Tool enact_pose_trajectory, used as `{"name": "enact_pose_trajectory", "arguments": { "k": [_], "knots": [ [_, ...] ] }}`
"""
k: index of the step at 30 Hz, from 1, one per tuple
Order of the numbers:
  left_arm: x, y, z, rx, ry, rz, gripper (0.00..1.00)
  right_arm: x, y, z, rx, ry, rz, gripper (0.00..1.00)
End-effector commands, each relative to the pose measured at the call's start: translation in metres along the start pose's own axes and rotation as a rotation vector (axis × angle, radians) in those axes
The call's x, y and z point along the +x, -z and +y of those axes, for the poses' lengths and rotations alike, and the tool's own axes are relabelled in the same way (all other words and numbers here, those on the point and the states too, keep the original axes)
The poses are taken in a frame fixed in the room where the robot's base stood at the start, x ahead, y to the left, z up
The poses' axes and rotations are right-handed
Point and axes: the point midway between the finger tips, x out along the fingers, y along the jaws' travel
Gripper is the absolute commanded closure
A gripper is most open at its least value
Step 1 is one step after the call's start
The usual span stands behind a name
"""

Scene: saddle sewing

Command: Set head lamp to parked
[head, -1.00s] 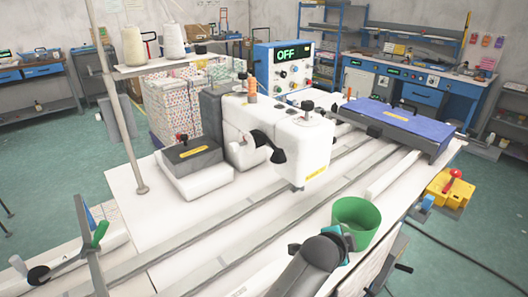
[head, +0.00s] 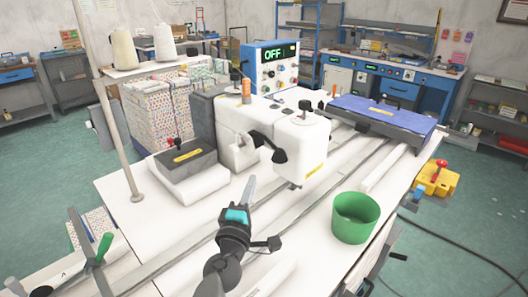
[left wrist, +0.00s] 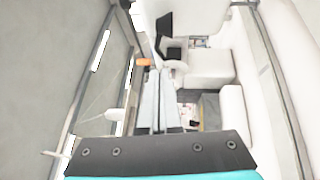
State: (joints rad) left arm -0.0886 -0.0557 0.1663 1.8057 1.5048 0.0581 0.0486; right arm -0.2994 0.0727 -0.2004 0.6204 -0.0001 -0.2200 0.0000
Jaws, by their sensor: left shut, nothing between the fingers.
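The head lamp (head: 275,147) is a black lamp on a short arm, on the front of the white sewing machine head (head: 302,145). It points down and to the right. My left gripper (head: 250,183) is in front of the machine, below and left of the lamp and apart from it. Its grey fingers are together and empty. In the left wrist view the shut fingers (left wrist: 158,90) point toward white machine parts. I cannot tell for sure which dark shape there is the lamp. My right gripper is not in view.
A green bin (head: 355,218) stands on the white table to the right of my left arm. A grey-topped block (head: 186,157) is left of the machine. A control box (head: 273,65) behind shows OFF. A thread stand pole (head: 105,100) rises at the left.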

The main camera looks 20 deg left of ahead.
Motion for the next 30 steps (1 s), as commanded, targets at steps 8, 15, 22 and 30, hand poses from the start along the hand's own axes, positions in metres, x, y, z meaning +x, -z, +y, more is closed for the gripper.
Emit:
{"name": "enact_pose_trajectory", "arguments": {
  "k": [8, 15, 22, 30],
  "knots": [
    [0.003, 0.019, 0.000, -0.101, 0.001, 0.057, 1.00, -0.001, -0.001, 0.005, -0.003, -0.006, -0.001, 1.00],
    [0.035, 0.020, 0.000, -0.099, 0.000, 0.054, 1.00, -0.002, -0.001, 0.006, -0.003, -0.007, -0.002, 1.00],
    [0.071, 0.022, 0.000, -0.096, 0.000, 0.054, 1.00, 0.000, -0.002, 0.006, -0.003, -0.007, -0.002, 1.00],
    [0.108, 0.013, -0.001, -0.100, 0.001, 0.052, 1.00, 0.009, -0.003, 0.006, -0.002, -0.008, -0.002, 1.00]
  ]
}}
